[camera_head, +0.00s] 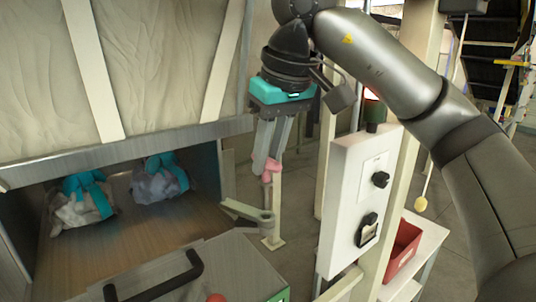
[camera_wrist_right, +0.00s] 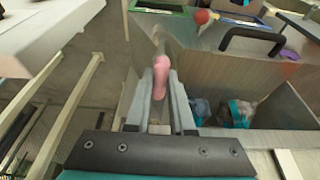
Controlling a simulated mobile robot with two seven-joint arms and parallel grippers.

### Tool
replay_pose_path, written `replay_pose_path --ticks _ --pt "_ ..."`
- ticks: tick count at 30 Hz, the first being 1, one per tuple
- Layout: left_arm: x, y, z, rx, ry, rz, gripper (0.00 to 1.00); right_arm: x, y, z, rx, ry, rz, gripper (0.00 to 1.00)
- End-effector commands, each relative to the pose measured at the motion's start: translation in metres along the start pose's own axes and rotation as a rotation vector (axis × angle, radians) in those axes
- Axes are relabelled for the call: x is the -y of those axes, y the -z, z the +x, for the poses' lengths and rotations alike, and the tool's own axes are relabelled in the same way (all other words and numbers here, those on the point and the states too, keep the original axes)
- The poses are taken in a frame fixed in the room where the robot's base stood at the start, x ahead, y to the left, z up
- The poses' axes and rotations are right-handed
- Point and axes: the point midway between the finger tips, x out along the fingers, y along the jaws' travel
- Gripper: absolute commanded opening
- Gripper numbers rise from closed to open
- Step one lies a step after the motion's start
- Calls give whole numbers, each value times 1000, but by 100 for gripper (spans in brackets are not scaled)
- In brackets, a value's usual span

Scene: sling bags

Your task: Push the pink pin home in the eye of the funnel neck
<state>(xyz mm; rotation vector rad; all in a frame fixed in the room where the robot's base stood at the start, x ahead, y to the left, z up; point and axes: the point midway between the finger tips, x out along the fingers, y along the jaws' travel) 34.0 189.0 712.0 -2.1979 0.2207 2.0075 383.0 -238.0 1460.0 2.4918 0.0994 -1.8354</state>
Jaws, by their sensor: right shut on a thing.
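My right gripper (camera_head: 266,162) points down with its two long grey fingers shut on the pink pin (camera_head: 271,172). In the right wrist view the pink pin (camera_wrist_right: 161,78) shows between the fingers (camera_wrist_right: 162,88), its length running away from the camera. A grey metal part (camera_head: 246,211) that looks like the funnel neck sticks out from the chute's edge below the pin. Its rounded end lies under the pin. I cannot tell whether the pin's lower end is inside the eye. My left gripper is not in view.
Two sling bags (camera_head: 85,200) (camera_head: 160,178), white and teal, lie in the open compartment at left. A grey lid with a black handle (camera_head: 153,285) is in front. A white control box (camera_head: 360,200) and a red bin (camera_head: 402,250) stand at right.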

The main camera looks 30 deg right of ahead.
Motion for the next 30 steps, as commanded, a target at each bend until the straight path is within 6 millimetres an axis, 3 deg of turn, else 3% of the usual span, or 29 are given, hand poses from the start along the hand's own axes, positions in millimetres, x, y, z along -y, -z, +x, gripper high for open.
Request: replay_pose_path --ticks 30 --pt "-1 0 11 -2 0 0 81 0 -4 14 -1 0 0 0"
